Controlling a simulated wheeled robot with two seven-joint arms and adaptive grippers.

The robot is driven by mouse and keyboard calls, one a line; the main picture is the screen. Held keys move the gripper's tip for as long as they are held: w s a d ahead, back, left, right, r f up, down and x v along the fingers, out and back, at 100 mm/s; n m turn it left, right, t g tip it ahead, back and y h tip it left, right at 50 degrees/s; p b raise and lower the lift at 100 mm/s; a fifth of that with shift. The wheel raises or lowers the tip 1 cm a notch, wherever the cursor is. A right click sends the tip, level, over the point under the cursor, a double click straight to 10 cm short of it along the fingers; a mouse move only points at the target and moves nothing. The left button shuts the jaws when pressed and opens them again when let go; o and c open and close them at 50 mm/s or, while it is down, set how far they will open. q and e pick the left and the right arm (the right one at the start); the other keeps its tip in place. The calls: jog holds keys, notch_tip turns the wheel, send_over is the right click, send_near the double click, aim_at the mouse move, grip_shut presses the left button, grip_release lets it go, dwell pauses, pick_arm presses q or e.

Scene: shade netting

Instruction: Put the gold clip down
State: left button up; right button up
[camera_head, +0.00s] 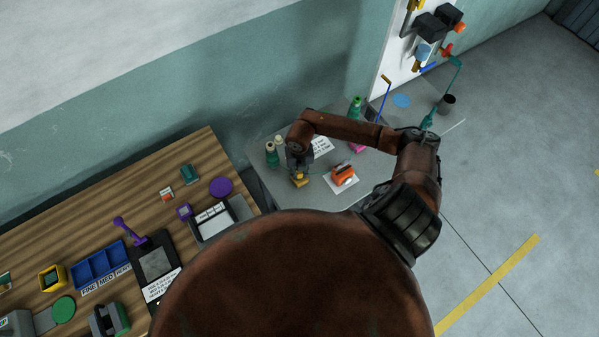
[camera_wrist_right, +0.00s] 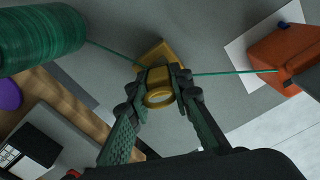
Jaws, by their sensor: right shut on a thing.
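The gold clip (camera_wrist_right: 159,86) is between the fingertips of my right gripper (camera_wrist_right: 160,92) in the right wrist view. The gripper is shut on it, just above or at the grey table; I cannot tell whether the clip touches the surface. A gold piece with a flat face (camera_wrist_right: 158,55) shows just beyond the fingertips. In the head view the clip (camera_head: 300,181) shows small below my right gripper (camera_head: 299,172), near the grey table's front edge. A thin green cord (camera_wrist_right: 235,73) runs across behind the fingers. My left gripper is not in view.
An orange block-like device (camera_head: 343,174) stands on a white sheet right of the clip. A green spool (camera_wrist_right: 40,38) is close at upper left in the wrist view. The wooden bench (camera_head: 80,215) with trays lies left; bare grey tabletop (camera_head: 315,200) is nearby.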

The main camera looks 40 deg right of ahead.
jog(key=o, duration=0.5)
jog(key=shift+f, duration=0.15)
jog(key=o, duration=0.4)
jog(key=shift+o, duration=0.2)
jog(key=shift+r, duration=0.25)
jog(key=shift+w+r, duration=0.1)
jog(key=shift+r, duration=0.25)
notch_tip(320, 180, up, 11)
jog(key=shift+r+b, duration=0.1)
jog(key=shift+b, duration=1.05)
